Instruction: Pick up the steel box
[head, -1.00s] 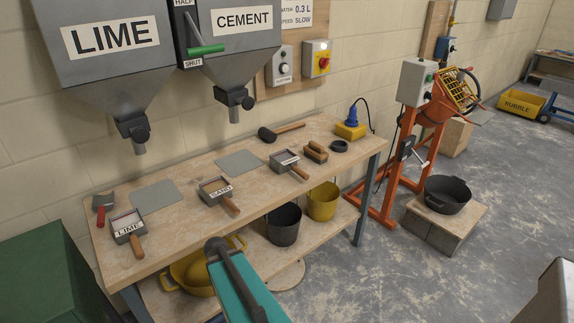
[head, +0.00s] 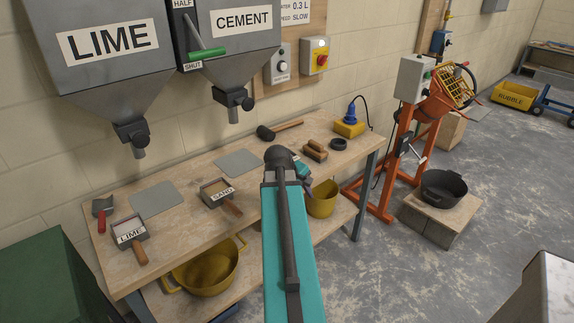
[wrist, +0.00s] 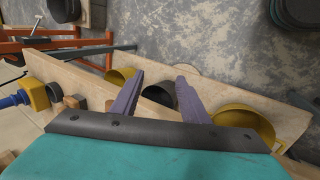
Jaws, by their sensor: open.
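Two small grey metal boxes with wooden handles stand on the bench: the LIME box (head: 130,231) at the left end and the SAND box (head: 216,191) near the middle. The pictures do not show which box the task means. A third such box, seen earlier right of the SAND box, is now hidden behind my arm. My gripper shows in the wrist view (wrist: 161,82) with two purple-grey fingers spread apart and nothing between them.
The wooden bench (head: 178,234) also holds a mallet (head: 283,129), a wooden float (head: 314,150) and a yellow socket box (head: 349,128). Below are a yellow bucket (head: 321,199) and yellow tub (head: 207,268). Hoppers hang above the left half. An orange mixer (head: 428,108) stands right.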

